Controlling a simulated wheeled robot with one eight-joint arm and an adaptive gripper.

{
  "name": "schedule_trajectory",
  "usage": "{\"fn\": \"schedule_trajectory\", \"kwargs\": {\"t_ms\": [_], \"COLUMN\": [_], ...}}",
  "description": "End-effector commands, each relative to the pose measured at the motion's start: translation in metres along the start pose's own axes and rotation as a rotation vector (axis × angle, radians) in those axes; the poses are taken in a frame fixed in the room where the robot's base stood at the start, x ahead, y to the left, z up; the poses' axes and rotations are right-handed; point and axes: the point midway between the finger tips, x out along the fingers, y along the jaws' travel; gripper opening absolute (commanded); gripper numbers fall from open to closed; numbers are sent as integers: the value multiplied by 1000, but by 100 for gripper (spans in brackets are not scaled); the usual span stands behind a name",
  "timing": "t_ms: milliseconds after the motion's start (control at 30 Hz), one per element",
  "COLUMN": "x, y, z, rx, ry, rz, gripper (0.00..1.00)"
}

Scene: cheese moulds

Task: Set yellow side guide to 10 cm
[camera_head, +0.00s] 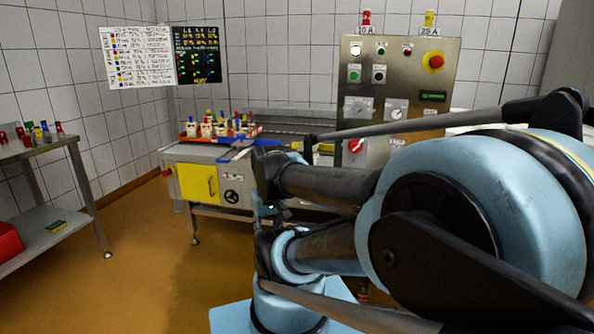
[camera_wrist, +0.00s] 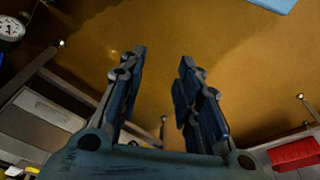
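The conveyor machine (camera_head: 205,152) stands in the middle of the head view, with a blue rail along its top. A yellow strip (camera_head: 326,148) shows near its right part, partly behind my arm; I cannot tell for certain that it is the yellow side guide. No scale or 10 cm mark is readable. My gripper (camera_wrist: 163,57) is open and empty in the wrist view, its two fingers apart above the brown floor. In the head view my arm hides much of the machine's right side.
A steel control panel (camera_head: 398,95) stands behind my arm. A side table (camera_head: 45,148) is at left. The floor (camera_head: 130,260) between is clear. A red bin (camera_wrist: 296,154) shows in the wrist view.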

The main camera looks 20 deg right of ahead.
Motion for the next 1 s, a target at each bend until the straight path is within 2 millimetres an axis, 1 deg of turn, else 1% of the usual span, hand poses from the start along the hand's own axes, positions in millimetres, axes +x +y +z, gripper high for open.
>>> {"fn": "schedule_trajectory", "kwargs": {"t_ms": [233,300,367,433,567,667,867,1000], "x": [0,-7,-8,-10,-17,-22,-30,-34], "y": [0,1,4,9,22,35,59,74], "z": [0,6,4,-4,-22,-40,-79,-108], "rx": [0,-4,-10,-23,-62,-93,-152,-190], "ry": [0,10,7,1,-17,-31,-59,-78], "rz": [1,6,17,42,112,179,313,407], "gripper": [31,31,31,31,31,31,31,31]}}
